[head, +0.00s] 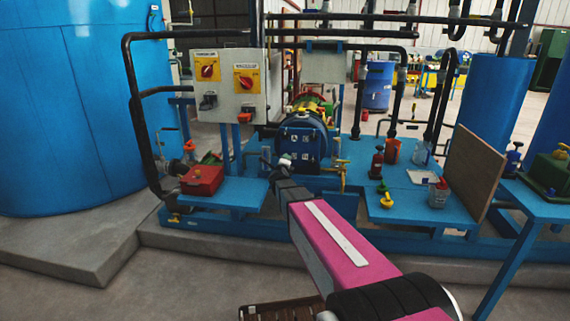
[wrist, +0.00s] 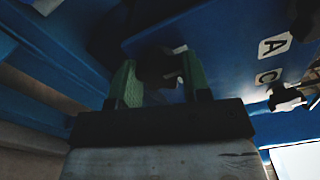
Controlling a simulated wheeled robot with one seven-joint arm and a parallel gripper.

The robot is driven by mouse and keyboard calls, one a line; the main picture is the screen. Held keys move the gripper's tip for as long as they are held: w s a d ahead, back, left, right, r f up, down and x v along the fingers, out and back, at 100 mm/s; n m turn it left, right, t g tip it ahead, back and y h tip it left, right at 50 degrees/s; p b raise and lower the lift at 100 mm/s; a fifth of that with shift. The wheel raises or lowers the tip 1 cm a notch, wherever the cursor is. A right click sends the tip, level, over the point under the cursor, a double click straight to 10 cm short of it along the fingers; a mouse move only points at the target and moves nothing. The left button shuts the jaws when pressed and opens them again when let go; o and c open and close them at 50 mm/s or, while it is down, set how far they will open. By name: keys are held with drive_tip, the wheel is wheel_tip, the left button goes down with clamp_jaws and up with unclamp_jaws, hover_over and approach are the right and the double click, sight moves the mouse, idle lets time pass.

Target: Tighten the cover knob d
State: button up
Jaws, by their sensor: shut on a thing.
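The blue autoclave cover (head: 300,145) faces me at the middle of the head view, with several small white labels on it. In the wrist view the blue cover (wrist: 215,45) fills the upper right, with labels A (wrist: 273,46) and C (wrist: 267,77). My gripper (wrist: 160,82) has green fingers, shut on a dark cover knob (wrist: 157,62) at the cover's edge. The knob's own letter cannot be read, so I cannot confirm it is knob d. In the head view my gripper (head: 283,166) is at the cover's lower left, its fingers small and partly hidden.
Another dark knob (wrist: 287,98) stands out at the right in the wrist view. A red box (head: 202,180) lies on the blue bench left of my arm. A yellow valve handle (head: 342,175) is right of the cover. A brown board (head: 473,172) stands further right.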

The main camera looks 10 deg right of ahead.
idle(0.3)
drive_tip(key=o, duration=0.9)
drive_tip(key=shift+s, duration=0.1)
drive_tip(key=v, duration=1)
drive_tip(key=shift+s+a, duration=0.15)
drive_tip(key=shift+s, duration=0.15)
